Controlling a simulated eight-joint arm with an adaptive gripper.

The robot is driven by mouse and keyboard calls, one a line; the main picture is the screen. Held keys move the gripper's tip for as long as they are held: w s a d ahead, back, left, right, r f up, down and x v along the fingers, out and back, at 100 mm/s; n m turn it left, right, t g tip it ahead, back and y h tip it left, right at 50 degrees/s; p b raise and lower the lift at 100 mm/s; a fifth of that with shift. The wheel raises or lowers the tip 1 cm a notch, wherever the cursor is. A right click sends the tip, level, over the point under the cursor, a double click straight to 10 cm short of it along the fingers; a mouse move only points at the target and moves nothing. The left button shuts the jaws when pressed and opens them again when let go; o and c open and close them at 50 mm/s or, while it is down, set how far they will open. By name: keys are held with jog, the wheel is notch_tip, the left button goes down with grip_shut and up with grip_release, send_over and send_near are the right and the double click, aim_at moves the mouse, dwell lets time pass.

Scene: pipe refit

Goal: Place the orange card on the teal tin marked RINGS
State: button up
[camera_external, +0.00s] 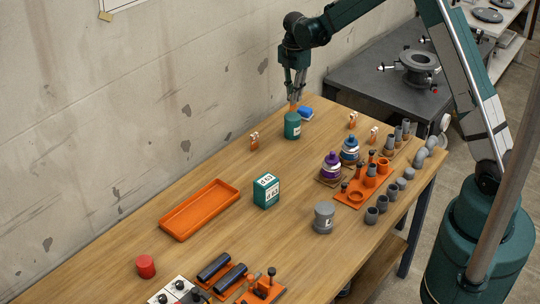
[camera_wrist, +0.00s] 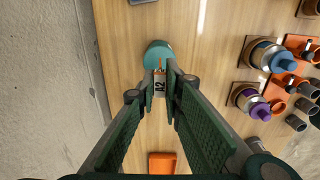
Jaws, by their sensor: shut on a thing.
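The teal tin (camera_external: 292,127) stands upright on the wooden table near its far end, with a pale label too small to read. In the wrist view its round teal top (camera_wrist: 157,52) shows just beyond my fingertips. My gripper (camera_external: 295,98) points down over the tin and is shut on a small orange card (camera_external: 293,107). In the wrist view, a pale face marked A2 (camera_wrist: 160,88) shows between the fingers of my gripper (camera_wrist: 167,76), with a little orange above it. The card is at or just above the tin's top; I cannot tell whether they touch.
A blue object (camera_external: 305,112) lies close behind the tin. Small orange-and-white pieces (camera_external: 254,141) stand nearby. A teal box (camera_external: 266,191), an orange tray (camera_external: 200,208) and a grey canister (camera_external: 324,217) are nearer. Bottles (camera_external: 331,168) and pipe fittings crowd the right side. The wall runs along the left.

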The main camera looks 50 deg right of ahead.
jog(key=shift+f, duration=1.45)
jog(key=shift+f, duration=0.2)
jog(key=o, duration=0.7)
jog(key=shift+r, duration=0.25)
notch_tip(320, 180, up, 12)
jog(key=shift+f, duration=0.1)
